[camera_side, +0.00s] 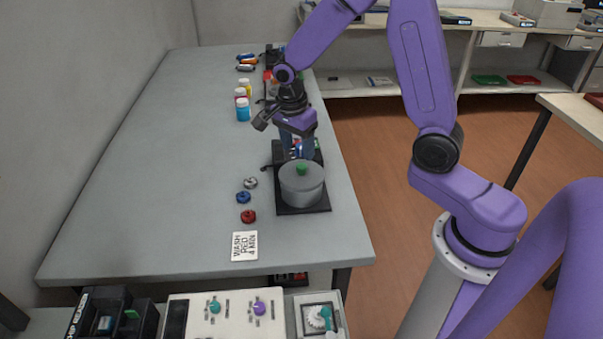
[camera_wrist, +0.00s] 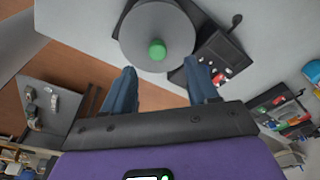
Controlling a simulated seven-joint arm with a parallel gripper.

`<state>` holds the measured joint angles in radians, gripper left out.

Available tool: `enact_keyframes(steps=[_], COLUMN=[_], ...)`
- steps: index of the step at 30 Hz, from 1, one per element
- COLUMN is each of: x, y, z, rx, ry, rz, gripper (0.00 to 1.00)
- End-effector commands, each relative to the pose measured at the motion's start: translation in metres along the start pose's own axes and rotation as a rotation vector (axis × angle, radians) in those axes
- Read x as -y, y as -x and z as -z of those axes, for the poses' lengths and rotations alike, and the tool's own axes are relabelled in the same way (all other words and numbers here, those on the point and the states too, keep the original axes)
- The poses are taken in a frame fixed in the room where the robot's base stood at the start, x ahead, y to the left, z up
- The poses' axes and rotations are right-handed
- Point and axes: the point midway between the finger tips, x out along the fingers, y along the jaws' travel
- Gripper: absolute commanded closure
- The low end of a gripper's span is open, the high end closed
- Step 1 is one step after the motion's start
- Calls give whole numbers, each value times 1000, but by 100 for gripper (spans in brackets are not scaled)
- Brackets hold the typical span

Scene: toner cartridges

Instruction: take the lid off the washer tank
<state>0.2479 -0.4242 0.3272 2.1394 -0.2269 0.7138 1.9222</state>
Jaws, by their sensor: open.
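The washer tank (camera_side: 301,193) is a grey cylinder standing on a black base near the right edge of the table. Its grey lid (camera_side: 289,170) with a green knob (camera_side: 302,169) is on top of it. In the wrist view the lid (camera_wrist: 158,22) shows as a grey disc with the green knob (camera_wrist: 157,50) at its lower edge, ahead of my fingers. My gripper (camera_side: 297,156) is open and empty, above and just behind the tank in the side view. In the wrist view its two blue fingers (camera_wrist: 160,82) stand apart, with the knob beyond them.
Small silver, blue and red caps (camera_side: 247,216) lie left of the tank. A card reading "WASH RED 4 MIN" (camera_side: 245,246) lies in front. Bottles (camera_side: 243,109) stand farther back. A black device (camera_wrist: 222,55) stands beside the tank. The table's left side is clear.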

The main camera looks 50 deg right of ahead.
Motion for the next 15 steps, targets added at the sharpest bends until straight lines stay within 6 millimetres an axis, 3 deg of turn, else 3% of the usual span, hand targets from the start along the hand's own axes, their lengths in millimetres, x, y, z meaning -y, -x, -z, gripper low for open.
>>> enact_keyframes(steps=[5,15], x=[-1,-4], y=[-10,-52], z=[0,0], rx=[0,-1], ry=[0,2], rz=[-2,-4], gripper=[41,41])
